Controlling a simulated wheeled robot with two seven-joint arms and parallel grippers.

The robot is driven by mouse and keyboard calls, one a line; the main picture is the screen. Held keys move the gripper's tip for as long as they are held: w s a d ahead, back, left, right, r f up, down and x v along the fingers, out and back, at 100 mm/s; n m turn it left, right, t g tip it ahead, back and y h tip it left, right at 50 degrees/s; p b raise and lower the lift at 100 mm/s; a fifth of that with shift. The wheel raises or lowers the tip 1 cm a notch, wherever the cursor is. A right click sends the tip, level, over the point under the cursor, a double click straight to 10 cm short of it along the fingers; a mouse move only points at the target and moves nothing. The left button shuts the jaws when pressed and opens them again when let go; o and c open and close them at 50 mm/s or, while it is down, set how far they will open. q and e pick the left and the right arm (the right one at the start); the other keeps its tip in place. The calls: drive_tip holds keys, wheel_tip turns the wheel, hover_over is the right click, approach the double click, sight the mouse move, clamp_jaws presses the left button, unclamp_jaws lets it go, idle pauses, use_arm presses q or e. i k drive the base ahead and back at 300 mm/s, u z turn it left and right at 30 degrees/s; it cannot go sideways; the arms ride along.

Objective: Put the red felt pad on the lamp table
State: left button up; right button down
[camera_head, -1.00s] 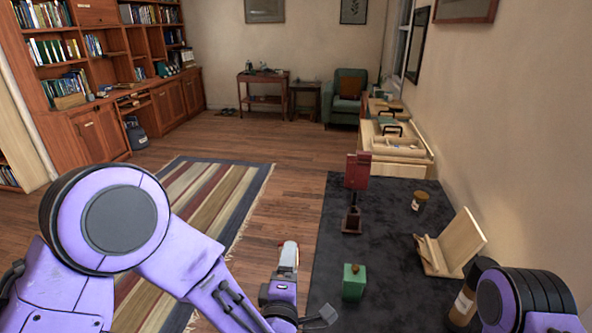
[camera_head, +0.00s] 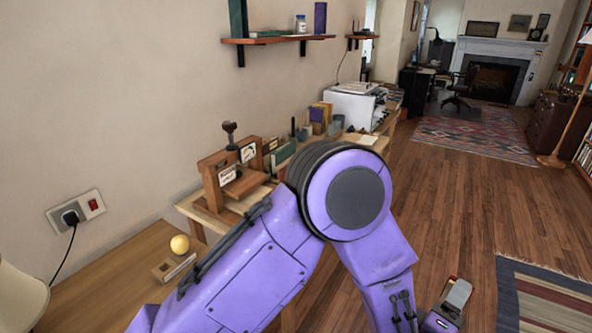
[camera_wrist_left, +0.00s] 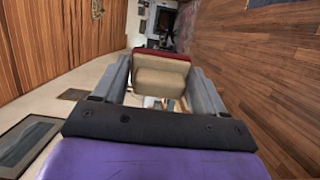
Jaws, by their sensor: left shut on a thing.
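My left gripper (camera_head: 452,308) is low at the right in the head view, out over the wooden floor. In the left wrist view my left gripper (camera_wrist_left: 160,88) is shut on a small block-like thing, beige on its near faces with a dark red strip (camera_wrist_left: 162,54) along its far edge; this looks like the red felt pad. A wooden table (camera_head: 110,268) fills the lower left of the head view, with part of a cream lampshade (camera_head: 18,297) at its left edge; it looks like the lamp table. The gripper is well to the right of it. My right gripper is out of view.
A yellow ball (camera_head: 180,244) and a small wooden piece (camera_head: 174,268) are on the table. A wooden stand (camera_head: 232,172) and several books are on the bench beyond. A wall shelf (camera_head: 280,39) hangs above. The table's near middle looks bare.

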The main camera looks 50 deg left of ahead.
sight(159, 238)
drive_tip(key=u, duration=0.4)
drive_tip(key=k, duration=0.2)
drive_tip(key=u, duration=1.45)
drive_tip(key=i, duration=1.5)
